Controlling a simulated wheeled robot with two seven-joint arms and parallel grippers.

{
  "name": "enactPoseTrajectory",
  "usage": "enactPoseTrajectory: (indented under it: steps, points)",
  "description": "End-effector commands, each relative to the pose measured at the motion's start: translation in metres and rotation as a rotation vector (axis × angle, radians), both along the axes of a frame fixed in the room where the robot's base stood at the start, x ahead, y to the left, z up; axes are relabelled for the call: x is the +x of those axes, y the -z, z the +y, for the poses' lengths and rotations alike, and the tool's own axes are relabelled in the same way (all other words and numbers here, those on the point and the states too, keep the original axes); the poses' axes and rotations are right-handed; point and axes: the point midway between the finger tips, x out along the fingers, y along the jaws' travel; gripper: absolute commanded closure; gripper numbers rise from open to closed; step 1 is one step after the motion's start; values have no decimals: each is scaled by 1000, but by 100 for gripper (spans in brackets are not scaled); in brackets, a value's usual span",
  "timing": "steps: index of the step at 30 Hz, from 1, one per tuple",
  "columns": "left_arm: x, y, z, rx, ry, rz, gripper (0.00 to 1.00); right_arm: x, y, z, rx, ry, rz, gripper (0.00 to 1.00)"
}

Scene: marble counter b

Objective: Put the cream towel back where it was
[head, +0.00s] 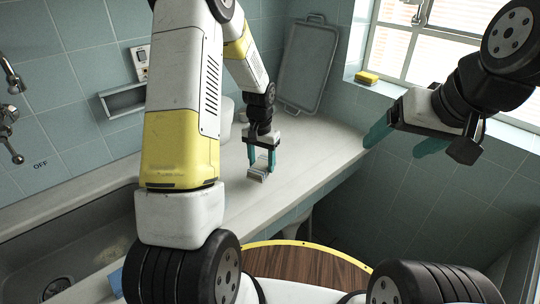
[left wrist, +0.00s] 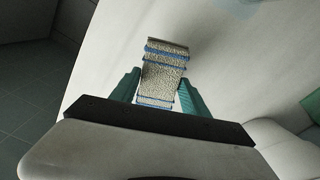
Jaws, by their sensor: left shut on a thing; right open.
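The cream towel (head: 258,173) is a small folded bundle at the gripper's tips, over the pale counter. In the left wrist view the towel (left wrist: 164,72) shows its cream, rough weave with blue stripes. My left gripper (head: 262,160) points down, with one teal finger on each side of the towel, shut on it. I cannot tell whether the towel touches the counter. My right gripper (head: 405,138) is open and empty, off to the right by the window, beyond the counter's edge.
A sink (head: 75,240) with a tap (head: 8,130) is at the left. A grey tray (head: 307,65) leans in the back corner. A yellow sponge (head: 367,77) lies on the windowsill. The counter (head: 312,150) right of my left gripper is clear.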

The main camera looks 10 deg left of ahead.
Motion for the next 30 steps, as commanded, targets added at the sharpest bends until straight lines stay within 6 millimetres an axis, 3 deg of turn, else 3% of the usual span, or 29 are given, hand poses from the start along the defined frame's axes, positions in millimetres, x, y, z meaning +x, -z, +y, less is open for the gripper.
enactPoseTrajectory:
  steps: [3,9,20,21,24,30]
  points:
    - [10,3,2,-1,-1,0,84,0,0,0,0,0,0,20]
    - [7,34,2,1,0,3,84,0,0,0,0,0,0,20]
    - [7,39,2,0,0,1,84,0,0,0,0,0,0,20]
    - [7,39,2,0,0,1,44,0,0,0,0,0,0,20]
    - [7,39,2,0,0,0,25,0,0,0,0,0,0,20]
    - [7,39,2,0,0,0,24,0,0,0,0,0,0,20]
